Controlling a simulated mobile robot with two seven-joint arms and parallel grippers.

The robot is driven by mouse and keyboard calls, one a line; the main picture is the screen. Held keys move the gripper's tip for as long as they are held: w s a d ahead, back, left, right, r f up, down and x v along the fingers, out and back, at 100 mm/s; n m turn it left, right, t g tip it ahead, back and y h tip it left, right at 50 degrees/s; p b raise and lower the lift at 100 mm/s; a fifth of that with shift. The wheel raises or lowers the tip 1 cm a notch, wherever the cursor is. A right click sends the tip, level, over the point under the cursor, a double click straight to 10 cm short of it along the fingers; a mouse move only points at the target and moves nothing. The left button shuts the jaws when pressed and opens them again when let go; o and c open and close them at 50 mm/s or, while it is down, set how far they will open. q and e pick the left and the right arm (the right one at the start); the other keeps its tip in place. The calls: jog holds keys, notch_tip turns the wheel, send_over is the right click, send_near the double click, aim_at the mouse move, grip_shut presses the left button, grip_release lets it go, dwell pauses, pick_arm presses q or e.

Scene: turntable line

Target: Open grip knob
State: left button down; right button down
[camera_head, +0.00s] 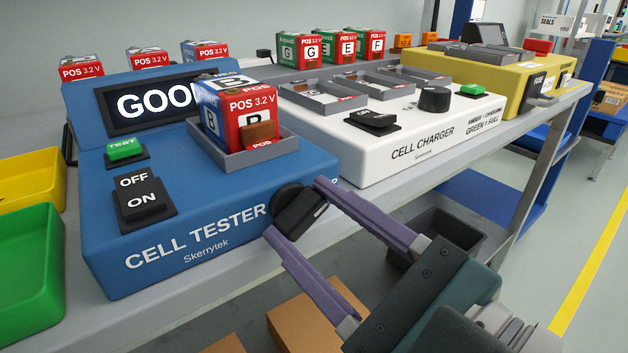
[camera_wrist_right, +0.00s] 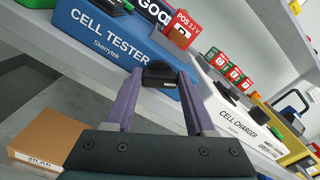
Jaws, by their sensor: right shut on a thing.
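The black grip knob (camera_head: 298,213) sticks out from the front right of the blue cell tester (camera_head: 200,225). My right gripper (camera_head: 297,208) has its two purple fingers on either side of the knob and is shut on it. The right wrist view shows the knob (camera_wrist_right: 160,72) between the fingertips. A red, white and blue cell marked B (camera_head: 237,112) stands in the tester's grey tray (camera_head: 262,157). The tester's screen (camera_head: 150,103) reads "GOO", its right part hidden behind the cell. My left gripper is in neither view.
A white cell charger (camera_head: 400,150) with empty trays stands to the right. Beyond it is a yellow unit (camera_head: 500,75). Green (camera_head: 25,260) and yellow (camera_head: 28,180) bins are at the left. Cardboard boxes (camera_head: 305,315) lie below the shelf.

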jog(key=shift+n, duration=0.5)
jog(key=c, duration=0.6)
grip_release()
jog(key=shift+c, duration=0.2)
jog(key=o, duration=0.4)
jog(key=shift+f, duration=0.1)
